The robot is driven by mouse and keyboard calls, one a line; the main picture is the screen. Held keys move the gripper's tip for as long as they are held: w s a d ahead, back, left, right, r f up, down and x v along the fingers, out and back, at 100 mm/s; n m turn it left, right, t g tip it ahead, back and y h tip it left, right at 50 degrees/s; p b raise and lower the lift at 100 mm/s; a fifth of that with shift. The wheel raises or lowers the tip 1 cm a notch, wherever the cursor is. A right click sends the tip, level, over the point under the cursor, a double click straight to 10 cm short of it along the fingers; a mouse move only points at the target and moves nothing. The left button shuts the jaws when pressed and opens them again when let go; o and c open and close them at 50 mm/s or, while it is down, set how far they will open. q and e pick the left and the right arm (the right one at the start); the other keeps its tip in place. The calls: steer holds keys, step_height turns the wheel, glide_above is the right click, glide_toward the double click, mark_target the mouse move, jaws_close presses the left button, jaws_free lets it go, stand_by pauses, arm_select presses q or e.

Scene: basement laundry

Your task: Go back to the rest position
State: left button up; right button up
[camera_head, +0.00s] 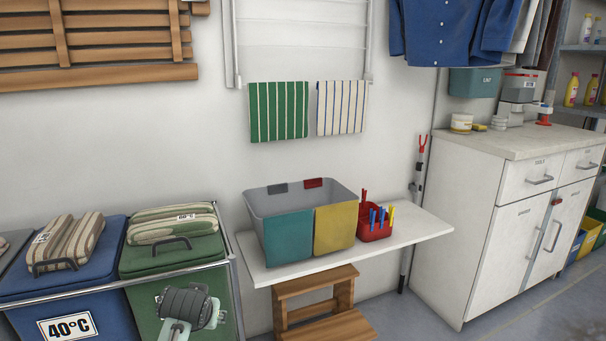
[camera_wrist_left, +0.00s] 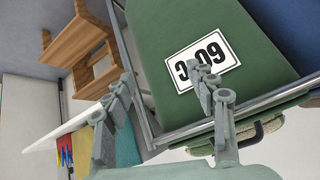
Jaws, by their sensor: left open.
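My left gripper (camera_head: 176,331) hangs in front of the green bin (camera_head: 145,260) at the bottom left of the head view, with its fingers partly cut off by the frame edge. In the left wrist view my left gripper (camera_wrist_left: 163,78) has its two grey fingers spread apart with nothing between them. Behind the fingers is the front of the green bin (camera_wrist_left: 165,40) with a white number label (camera_wrist_left: 222,57), upside down and partly covered by one finger. My right gripper is in neither view.
A grey divided basket (camera_head: 252,210) and a red peg box (camera_head: 374,232) stand on a white wall shelf (camera_head: 425,228). A wooden step stool (camera_head: 340,326) is below it. A metal rail (camera_head: 100,287) runs around the bins. A white cabinet (camera_head: 470,230) stands at the right.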

arm_select(q)
steer(key=s+a+f+g, duration=0.2)
steer(key=s+f, duration=0.9)
steer(key=s, duration=0.4)
steer(key=s+a+f+m+g, duration=0.1)
steer(key=s+a+f+g, duration=0.1)
steer(key=s+f, duration=0.8)
steer(key=s+a, duration=0.1)
steer(key=s, duration=0.3)
steer(key=shift+s+a+f+m+g+h, duration=0.15)
steer(key=shift+s+f+m+g+h, duration=0.15)
steer(key=shift+s+f+g+h, duration=0.1)
